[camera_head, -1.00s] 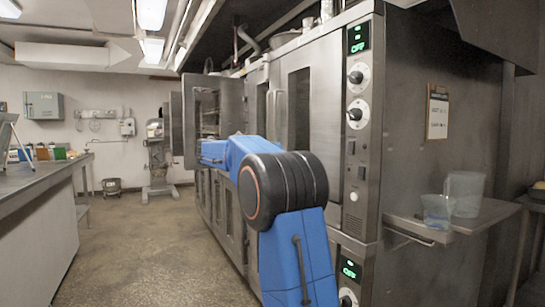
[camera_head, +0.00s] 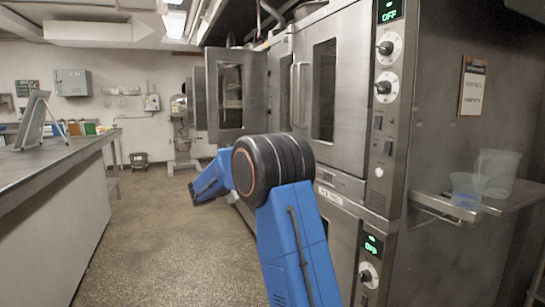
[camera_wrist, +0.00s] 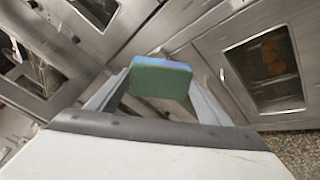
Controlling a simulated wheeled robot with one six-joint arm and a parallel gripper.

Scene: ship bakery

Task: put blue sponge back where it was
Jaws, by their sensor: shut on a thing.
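The blue sponge (camera_wrist: 160,79) is in the wrist view, held between the two fingers of my gripper (camera_wrist: 158,82). It is a small block with a dark green face toward the camera and a blue upper edge. My gripper is shut on it, in the air in front of the steel ovens. In the head view my blue arm reaches forward and to the left; the sponge cannot be made out there.
Steel ovens (camera_head: 340,95) stand close on the right, with one door (camera_head: 224,95) swung open. A shelf (camera_head: 440,203) on the oven's side bears clear containers (camera_head: 495,172). A long counter (camera_head: 60,160) runs along the left. The speckled floor (camera_head: 170,245) between is clear.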

